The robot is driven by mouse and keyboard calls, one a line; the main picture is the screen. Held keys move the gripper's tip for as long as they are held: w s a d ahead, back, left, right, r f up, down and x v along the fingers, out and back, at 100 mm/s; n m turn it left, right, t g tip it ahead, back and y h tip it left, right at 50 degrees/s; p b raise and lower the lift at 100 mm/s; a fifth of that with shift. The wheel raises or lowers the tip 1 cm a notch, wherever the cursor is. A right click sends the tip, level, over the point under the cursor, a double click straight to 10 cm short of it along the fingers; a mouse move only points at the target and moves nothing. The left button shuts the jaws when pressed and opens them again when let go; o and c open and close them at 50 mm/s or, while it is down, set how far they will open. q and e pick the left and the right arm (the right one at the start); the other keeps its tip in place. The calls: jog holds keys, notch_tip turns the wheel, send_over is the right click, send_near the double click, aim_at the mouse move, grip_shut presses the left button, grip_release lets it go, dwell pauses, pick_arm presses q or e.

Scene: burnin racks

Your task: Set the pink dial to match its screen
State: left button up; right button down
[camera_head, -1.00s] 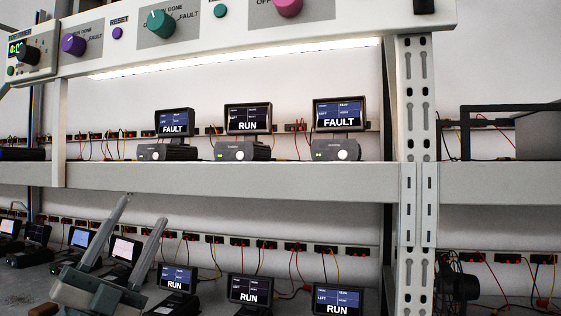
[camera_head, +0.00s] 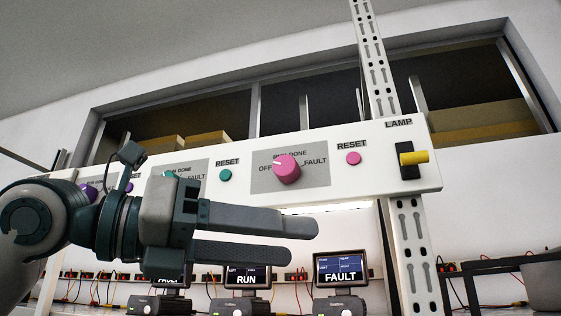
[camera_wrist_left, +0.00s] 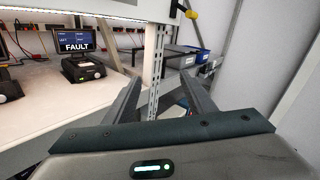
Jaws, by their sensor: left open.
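The pink dial (camera_head: 287,169) is on the white overhead panel, on a grey plate marked OFF, RUN, DONE and FAULT. Its pale pointer mark faces the upper left. The screen (camera_head: 340,268) below it, at the right of the shelf, reads FAULT; a FAULT screen also shows in the left wrist view (camera_wrist_left: 74,39). My left gripper (camera_head: 318,240) is open and empty, below the pink dial and in front of the shelf screens, its fingers pointing right. My right gripper is not in view.
A pink RESET button (camera_head: 353,158) and a yellow LAMP switch (camera_head: 413,158) are right of the dial. A teal RESET button (camera_head: 225,175) is left of it. A perforated white post (camera_head: 410,250) stands right of the screens. My left arm partly covers the teal dial.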

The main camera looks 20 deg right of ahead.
pick_arm(q)
jog(key=s+a+r+n+t+y, duration=0.2)
jog(key=s+a+r+t+y, duration=0.2)
jog(key=r+t, duration=0.3)
jog(key=s+a+r+n+t+y, duration=0.3)
jog(key=a+r+t, duration=0.1)
jog(key=r+t, duration=0.25)
jog(key=p, duration=0.4)
send_near(284, 163)
jog(key=p+x, duration=0.3)
jog(key=x, duration=0.4)
jog(key=shift+r, duration=0.15)
jog(key=shift+w+d+p, duration=0.35)
jog(key=shift+w+d, duration=0.1)
jog(key=shift+w, duration=0.15)
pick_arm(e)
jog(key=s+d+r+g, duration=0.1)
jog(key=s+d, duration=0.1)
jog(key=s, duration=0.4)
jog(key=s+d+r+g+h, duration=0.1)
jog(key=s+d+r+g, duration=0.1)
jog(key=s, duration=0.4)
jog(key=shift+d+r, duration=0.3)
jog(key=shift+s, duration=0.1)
pick_arm(q)
jog(key=c, duration=1)
